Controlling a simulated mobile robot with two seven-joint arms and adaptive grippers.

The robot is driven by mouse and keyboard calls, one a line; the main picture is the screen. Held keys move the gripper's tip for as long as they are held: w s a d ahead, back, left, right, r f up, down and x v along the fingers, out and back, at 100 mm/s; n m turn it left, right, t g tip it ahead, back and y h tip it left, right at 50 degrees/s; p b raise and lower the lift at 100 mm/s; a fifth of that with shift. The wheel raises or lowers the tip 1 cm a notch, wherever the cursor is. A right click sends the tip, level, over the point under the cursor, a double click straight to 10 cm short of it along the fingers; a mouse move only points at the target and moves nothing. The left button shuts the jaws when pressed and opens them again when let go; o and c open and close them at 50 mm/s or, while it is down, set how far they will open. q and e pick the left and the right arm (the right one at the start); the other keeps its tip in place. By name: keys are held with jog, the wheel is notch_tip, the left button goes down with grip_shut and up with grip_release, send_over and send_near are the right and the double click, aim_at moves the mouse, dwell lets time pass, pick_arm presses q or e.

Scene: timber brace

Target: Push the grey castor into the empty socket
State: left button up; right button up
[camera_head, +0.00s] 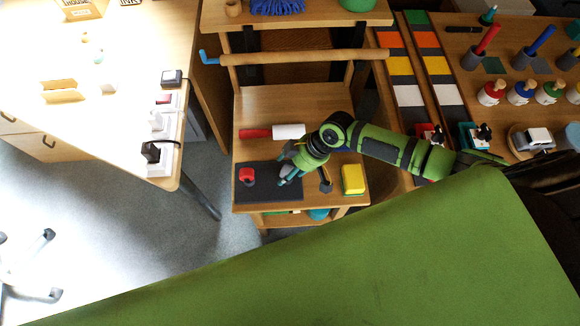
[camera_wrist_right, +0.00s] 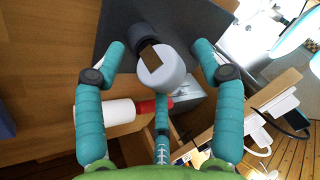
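A light grey rounded piece (camera_wrist_right: 165,72) with a brown patch and a dark round part (camera_wrist_right: 145,38) beside it shows between my right fingers in the right wrist view; it may be the grey castor. My right gripper (camera_head: 287,177) is over the dark mat (camera_head: 270,192) on the wooden cart. In the wrist view the gripper (camera_wrist_right: 160,65) has its side fingers spread, with gaps to the grey piece. The third finger reaches close below it; contact there cannot be told. In the head view the gripper hides the piece. I cannot make out an empty socket. My left gripper is not in view.
On the cart are a red object (camera_head: 247,175), a white roller (camera_head: 288,131) with a red handle, a dark tool (camera_head: 325,180) and a yellow block (camera_head: 353,180). A desk (camera_head: 120,60) with plugs stands left; a crowded bench (camera_head: 470,70) stands right.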

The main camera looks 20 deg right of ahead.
jog(key=v, duration=1.2)
dwell(0.3)
